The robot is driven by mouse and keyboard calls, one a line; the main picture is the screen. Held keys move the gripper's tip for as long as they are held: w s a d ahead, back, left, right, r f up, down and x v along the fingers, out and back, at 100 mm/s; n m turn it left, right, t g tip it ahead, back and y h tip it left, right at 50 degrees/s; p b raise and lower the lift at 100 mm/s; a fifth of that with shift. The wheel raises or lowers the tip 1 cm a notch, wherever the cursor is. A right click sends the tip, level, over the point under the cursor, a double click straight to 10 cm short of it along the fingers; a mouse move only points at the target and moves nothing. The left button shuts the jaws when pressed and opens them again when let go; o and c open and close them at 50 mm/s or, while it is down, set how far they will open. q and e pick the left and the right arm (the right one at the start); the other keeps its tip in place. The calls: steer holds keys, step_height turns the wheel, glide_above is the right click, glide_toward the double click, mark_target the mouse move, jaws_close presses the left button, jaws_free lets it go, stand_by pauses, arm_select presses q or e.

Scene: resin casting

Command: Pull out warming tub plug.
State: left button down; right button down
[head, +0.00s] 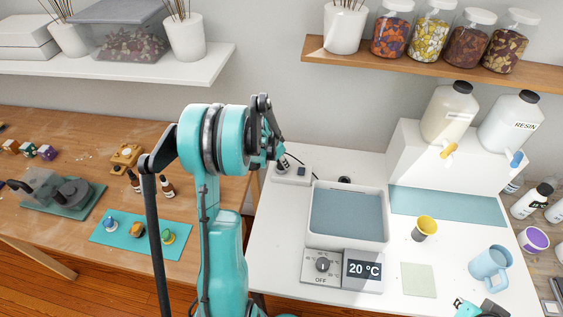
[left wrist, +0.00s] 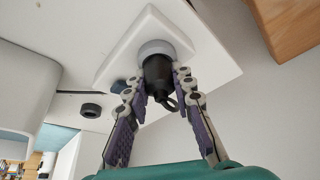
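In the head view the left gripper (head: 276,150) is beside the socket block. Part of my right gripper (head: 484,309) shows at the bottom edge, its fingers cut off.
Resin bottles (head: 510,123) stand on a white stand (head: 405,160) behind. A wooden bench (head: 65,215) with small items lies left.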

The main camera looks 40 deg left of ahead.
arm_select(q)
steer(key=c, duration=2.1)
jaws_free()
jaws_close()
steer(key=shift+r+p, duration=0.4)
steer(key=shift+r, duration=0.3)
steer(key=shift+r+p, duration=1.35)
steer(key=shift+r, duration=0.75)
